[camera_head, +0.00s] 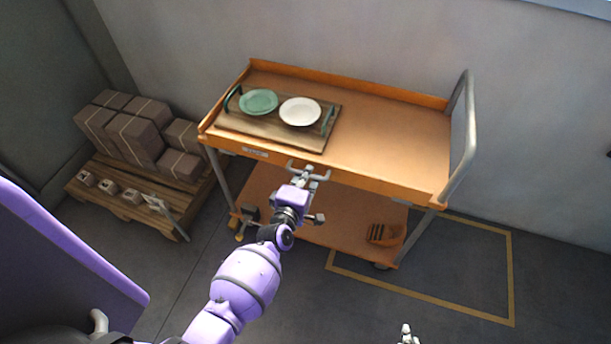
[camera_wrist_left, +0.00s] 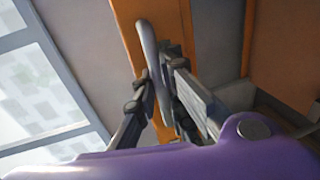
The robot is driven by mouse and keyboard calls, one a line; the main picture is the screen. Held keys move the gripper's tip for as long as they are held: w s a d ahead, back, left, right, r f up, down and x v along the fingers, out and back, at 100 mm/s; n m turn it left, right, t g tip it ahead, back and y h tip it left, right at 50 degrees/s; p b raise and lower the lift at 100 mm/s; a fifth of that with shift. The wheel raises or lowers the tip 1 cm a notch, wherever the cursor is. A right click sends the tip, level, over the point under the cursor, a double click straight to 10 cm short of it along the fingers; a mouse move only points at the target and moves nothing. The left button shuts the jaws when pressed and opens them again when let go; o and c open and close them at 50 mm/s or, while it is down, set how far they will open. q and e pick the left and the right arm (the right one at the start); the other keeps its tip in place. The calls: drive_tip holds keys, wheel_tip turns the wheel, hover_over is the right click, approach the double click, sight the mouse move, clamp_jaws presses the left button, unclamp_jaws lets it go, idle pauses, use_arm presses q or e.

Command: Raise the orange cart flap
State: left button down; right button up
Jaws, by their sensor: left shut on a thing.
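The orange cart (camera_head: 390,130) stands against the wall with an orange strip (camera_head: 380,184) along its front edge. I cannot tell whether this strip is the flap. My left gripper (camera_head: 308,172) is at the middle of that front edge. It is shut on a grey handle bar, which shows between the fingers in the left wrist view (camera_wrist_left: 149,50), in front of an orange panel (camera_wrist_left: 128,32). The fingers partly hide the handle. Grey tips at the bottom of the head view look like my right gripper (camera_head: 406,335), low and away from the cart.
A wooden tray (camera_head: 265,135) on the cart top holds a green plate (camera_head: 258,101) and a white plate (camera_head: 300,111). The cart's right top is clear. A pallet (camera_head: 125,199) with boxes stands at left. An orange-brown item (camera_head: 383,234) lies on the lower shelf.

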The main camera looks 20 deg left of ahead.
use_arm(q)
drive_tip(key=c, duration=2.1)
unclamp_jaws()
drive_tip(key=shift+r, duration=0.15)
drive_tip(key=v, duration=1.2)
drive_tip(key=shift+d, duration=0.1)
drive_tip(key=s+a+f+m+g, duration=0.1)
drive_tip(key=s+f+m+g, duration=0.1)
drive_tip(key=s+m, duration=0.4)
drive_tip(key=s+a+f+m+g, duration=0.1)
drive_tip(key=s+f+m, duration=0.3)
drive_tip(key=s, duration=0.5)
drive_tip(key=s+f+m+g, duration=0.3)
drive_tip(key=s+m+g, duration=0.1)
drive_tip(key=s+m, duration=0.4)
drive_tip(key=shift+s+a+f, duration=0.15)
drive_tip(key=shift+a+f, duration=0.1)
drive_tip(key=shift+a, duration=0.15)
